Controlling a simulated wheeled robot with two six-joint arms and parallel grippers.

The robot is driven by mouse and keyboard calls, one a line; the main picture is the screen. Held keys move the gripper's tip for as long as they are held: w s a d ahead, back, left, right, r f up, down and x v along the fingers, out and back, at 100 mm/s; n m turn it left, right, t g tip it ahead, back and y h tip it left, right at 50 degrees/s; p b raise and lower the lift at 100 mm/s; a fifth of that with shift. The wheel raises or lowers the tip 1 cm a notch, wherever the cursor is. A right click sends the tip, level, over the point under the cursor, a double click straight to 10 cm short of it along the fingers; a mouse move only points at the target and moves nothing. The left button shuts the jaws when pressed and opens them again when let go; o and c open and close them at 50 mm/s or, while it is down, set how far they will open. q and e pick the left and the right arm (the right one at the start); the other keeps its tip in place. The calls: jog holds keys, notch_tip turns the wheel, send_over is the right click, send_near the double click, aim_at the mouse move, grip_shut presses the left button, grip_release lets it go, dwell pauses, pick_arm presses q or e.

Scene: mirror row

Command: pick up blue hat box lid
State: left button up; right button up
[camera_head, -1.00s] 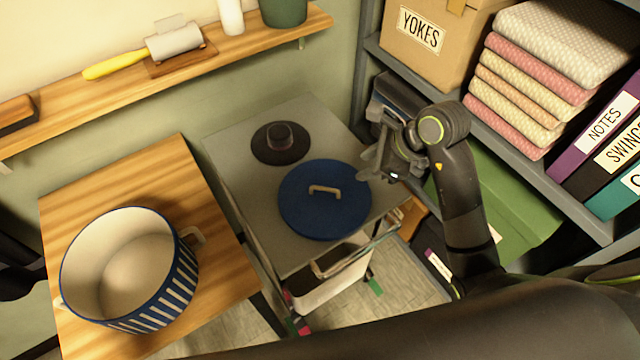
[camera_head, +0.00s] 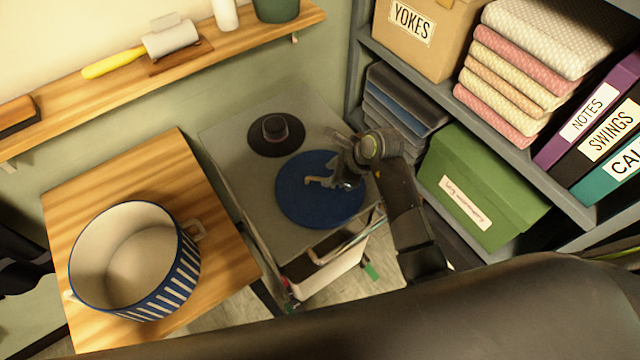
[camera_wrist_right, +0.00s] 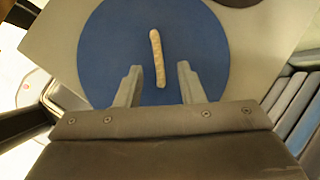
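The blue hat box lid (camera_head: 318,205) is a round disc with a pale strap handle (camera_head: 318,181) on top. It lies on the grey trolley top (camera_head: 225,140). My right gripper (camera_head: 338,178) is over the lid's right part, close to the handle. In the right wrist view, the open right gripper (camera_wrist_right: 158,80) has its fingers on either side of the handle's near end (camera_wrist_right: 157,60), with gaps on both sides. The blue lid (camera_wrist_right: 110,50) fills much of that view. I cannot tell how high the fingertips are above it. My left gripper is not in view.
A black hat (camera_head: 276,133) sits behind the lid on the trolley. A striped box with white inside (camera_head: 135,260) stands on the wooden table (camera_head: 180,165) at left. Shelves with a green box (camera_head: 485,190) and folded cloths (camera_head: 530,65) are at right.

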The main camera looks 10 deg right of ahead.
aim_at(321, 179)
jog(key=shift+p+x, duration=0.65)
jog(key=shift+x, duration=1.65)
jog(key=shift+s, duration=0.15)
grip_shut()
